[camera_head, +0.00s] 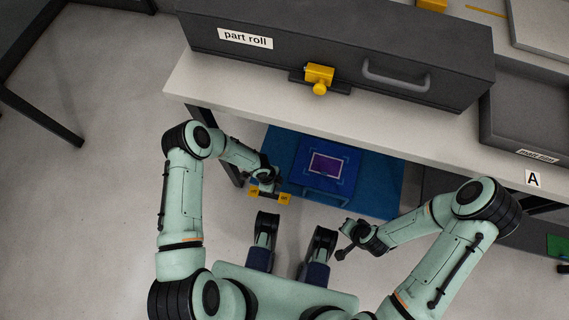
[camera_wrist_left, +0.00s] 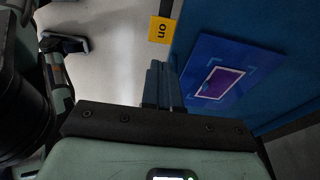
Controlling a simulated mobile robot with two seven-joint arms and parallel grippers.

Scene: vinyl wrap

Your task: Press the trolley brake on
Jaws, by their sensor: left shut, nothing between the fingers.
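A blue trolley (camera_head: 383,188) stands under the table, with a blue box and a purple panel (camera_head: 326,165) on top. The trolley also shows in the left wrist view (camera_wrist_left: 275,98). Two small yellow tags (camera_head: 284,198) show at its near left edge in the head view, one on each side of my left gripper (camera_head: 266,187). In the left wrist view a yellow tag reading "on" (camera_wrist_left: 162,30) lies just beyond the fingers. My left gripper is shut and empty; the brake pedal itself cannot be made out. My right gripper (camera_head: 345,240) hangs over the floor, away from the trolley.
The table edge (camera_head: 190,95) overhangs the trolley. On it stand a dark "part roll" box (camera_head: 330,45) with a yellow latch (camera_head: 319,78) and a dark tray (camera_head: 525,115). A table leg (camera_head: 228,172) is close to my left arm. The floor at left is open.

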